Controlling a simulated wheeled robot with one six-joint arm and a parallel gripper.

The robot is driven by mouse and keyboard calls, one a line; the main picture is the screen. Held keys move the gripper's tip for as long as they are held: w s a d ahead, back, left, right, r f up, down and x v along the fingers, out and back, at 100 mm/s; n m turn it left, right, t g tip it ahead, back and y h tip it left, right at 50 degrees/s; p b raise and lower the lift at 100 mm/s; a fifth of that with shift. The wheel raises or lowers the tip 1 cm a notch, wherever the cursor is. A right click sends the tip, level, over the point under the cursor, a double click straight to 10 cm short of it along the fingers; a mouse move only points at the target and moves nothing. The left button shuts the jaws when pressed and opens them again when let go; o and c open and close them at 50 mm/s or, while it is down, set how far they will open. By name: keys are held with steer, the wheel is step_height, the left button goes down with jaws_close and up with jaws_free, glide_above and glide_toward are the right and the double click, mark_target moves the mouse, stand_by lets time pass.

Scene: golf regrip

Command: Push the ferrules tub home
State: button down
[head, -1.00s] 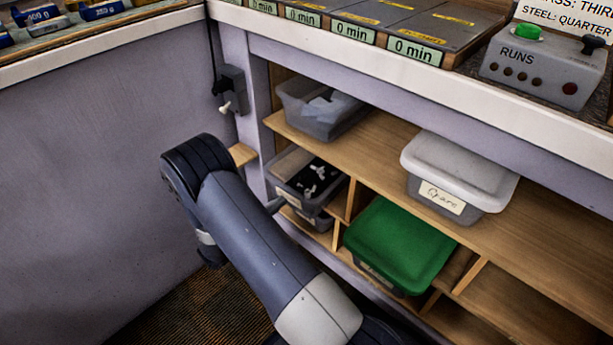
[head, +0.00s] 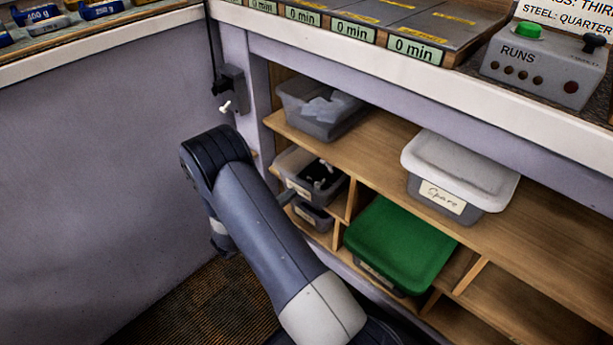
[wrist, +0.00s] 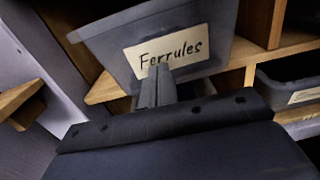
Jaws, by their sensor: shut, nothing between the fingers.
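The Ferrules tub (wrist: 185,30) is grey with a handwritten white label and fills the top of the wrist view. In the head view the tub (head: 323,166), with black and white contents, sits in the upper-left cubby below the long shelf. My gripper (wrist: 160,72) is shut and empty, its fingertips at the lower part of the tub's label; they look to be touching it, though the exact contact is hard to tell. In the head view my arm's links hide most of the gripper, and only a finger tip (head: 286,197) shows beside the tub front.
A smaller tub (head: 313,216) sits in the cubby below. A green-lidded tub (head: 400,245) is to the right, past a wooden divider. A Spare tub (head: 455,175) and an open grey tub (head: 318,108) stand on the shelf above. A lavender wall is at left.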

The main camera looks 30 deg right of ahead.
mark_target(297, 189)
steer(key=shift+x, duration=2.4)
steer(key=v, duration=1)
steer(key=shift+b, duration=0.4)
steer(key=shift+x, duration=4.3)
steer(key=shift+w+d, duration=0.15)
steer(key=shift+d, duration=0.4)
steer(key=shift+a, duration=0.35)
steer(key=p+v, duration=0.1)
steer(key=v, duration=0.7)
steer(key=shift+d+r, duration=0.1)
